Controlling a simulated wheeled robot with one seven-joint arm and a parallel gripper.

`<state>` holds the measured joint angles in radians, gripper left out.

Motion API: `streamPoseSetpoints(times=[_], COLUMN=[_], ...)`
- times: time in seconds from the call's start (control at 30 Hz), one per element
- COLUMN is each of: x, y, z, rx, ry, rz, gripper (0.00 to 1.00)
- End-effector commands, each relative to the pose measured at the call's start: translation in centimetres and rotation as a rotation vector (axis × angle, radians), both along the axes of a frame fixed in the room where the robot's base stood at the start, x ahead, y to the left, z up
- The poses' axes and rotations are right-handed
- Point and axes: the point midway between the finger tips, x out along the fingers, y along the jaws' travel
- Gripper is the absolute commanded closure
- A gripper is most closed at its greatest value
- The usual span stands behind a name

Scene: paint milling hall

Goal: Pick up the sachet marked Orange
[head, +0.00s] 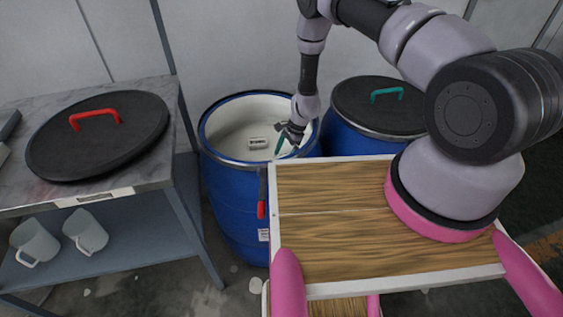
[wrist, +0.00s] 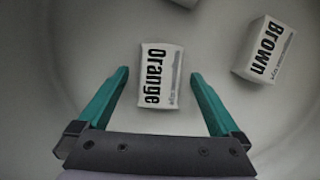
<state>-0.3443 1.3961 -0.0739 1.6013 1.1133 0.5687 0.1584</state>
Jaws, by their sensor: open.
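The sachet marked Orange (wrist: 161,75) is a small white packet with black lettering, lying inside the blue drum (head: 228,194). In the wrist view it lies between and slightly beyond the two green fingertips of my gripper (wrist: 158,72), which is open and empty. The fingers appear apart from the sachet on both sides. In the head view my gripper (head: 283,143) hangs inside the open drum's mouth, and the Orange sachet cannot be made out for certain there.
A lidded blue drum (head: 378,108) stands to the right. A bench (head: 150,165) with a black lid (head: 98,145) stands left.

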Motion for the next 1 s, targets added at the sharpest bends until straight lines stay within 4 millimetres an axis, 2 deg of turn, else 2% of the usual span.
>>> streamPoseSetpoints(times=[0.23, 0.27, 0.4, 0.5, 0.77, 0.87, 1.0], x=[0.0, 0.0, 0.0, 0.0, 0.0, 0.1, 0.1], y=[0.1, 0.1, 0.1, 0.1, 0.1, 0.1, 0.2], z=[-0.2, -0.2, -0.2, -0.2, 0.1, 1.2, 4.0], rx=[0.000, 0.000, 0.000, 0.000, 0.000, 0.001, 0.001], ry=[0.000, 0.000, 0.000, 0.000, -0.001, -0.002, -0.003], rz=[0.001, 0.001, 0.001, 0.001, 0.001, 0.000, 0.001], gripper=[0.00, 0.04, 0.57, 0.93, 0.93, 0.93, 0.93])
